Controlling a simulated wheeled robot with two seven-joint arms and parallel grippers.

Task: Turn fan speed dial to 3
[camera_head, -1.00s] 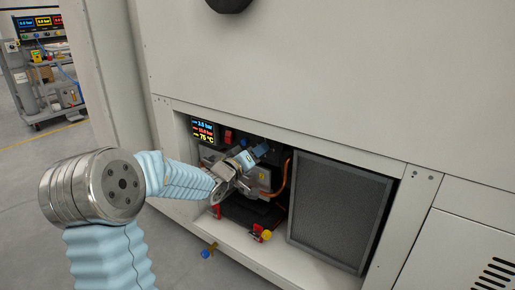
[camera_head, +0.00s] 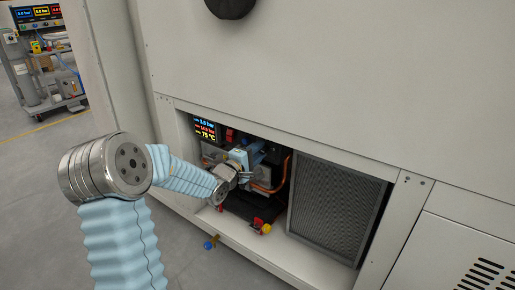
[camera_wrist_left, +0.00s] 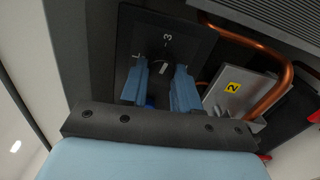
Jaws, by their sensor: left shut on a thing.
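The fan speed dial is on a dark panel (camera_wrist_left: 185,30) in the left wrist view, with a "3" mark at the top and another mark to its left. A white pointer line (camera_wrist_left: 164,69) shows between my fingertips, roughly below the "3" and close to in line with it. My left gripper (camera_wrist_left: 160,85) is shut on the dial, its blue fingers on both sides; they hide most of the dial. In the head view my left gripper (camera_head: 245,158) reaches into the open cabinet bay, and the dial cannot be made out. My right gripper is not in view.
A lit display (camera_head: 204,130) is at the bay's upper left. A grey filter panel (camera_head: 335,210) fills the bay's right side. A yellow-knobbed red valve (camera_head: 262,227) is below.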

